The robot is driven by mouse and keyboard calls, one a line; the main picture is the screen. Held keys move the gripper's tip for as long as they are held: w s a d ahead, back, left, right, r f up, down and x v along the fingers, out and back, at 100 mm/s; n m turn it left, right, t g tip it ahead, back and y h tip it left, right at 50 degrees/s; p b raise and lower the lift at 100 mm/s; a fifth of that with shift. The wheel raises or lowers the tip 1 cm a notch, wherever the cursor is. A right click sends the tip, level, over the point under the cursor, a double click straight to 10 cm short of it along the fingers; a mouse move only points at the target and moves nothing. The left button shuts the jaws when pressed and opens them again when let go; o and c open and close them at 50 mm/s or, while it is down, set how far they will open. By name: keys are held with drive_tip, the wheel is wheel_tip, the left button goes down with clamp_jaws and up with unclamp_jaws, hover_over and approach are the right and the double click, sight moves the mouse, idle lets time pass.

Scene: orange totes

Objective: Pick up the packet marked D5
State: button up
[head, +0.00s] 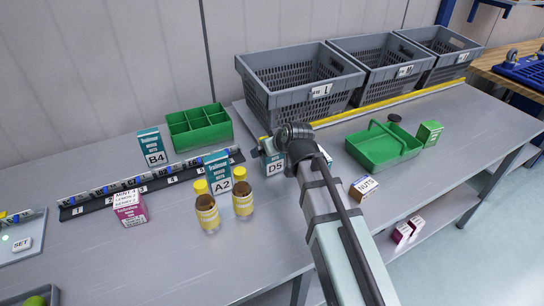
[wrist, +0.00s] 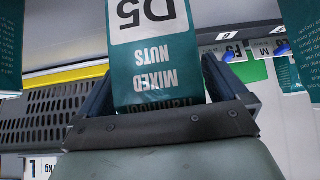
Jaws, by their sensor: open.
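The packet marked D5 (head: 274,168) is a teal and white box of mixed nuts standing on the grey table, partly hidden by my arm. In the wrist view the D5 packet (wrist: 155,62) appears upside down. My gripper (wrist: 158,78) is open, with one finger on each side of the packet. I cannot tell whether either finger touches it. In the head view my wrist is over and beside the packet, and the fingers are mostly hidden.
Similar packets A2 (head: 219,176) and B4 (head: 152,148) stand to the left. Two yellow-capped bottles (head: 207,212) (head: 243,198) stand in front. A green caddy (head: 372,160) and a NUTS box (head: 363,188) are to the right. Grey crates (head: 262,92) line the back.

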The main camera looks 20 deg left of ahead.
drive_tip(key=shift+c, duration=0.2)
drive_tip(key=c, duration=1)
drive_tip(key=shift+r, duration=0.1)
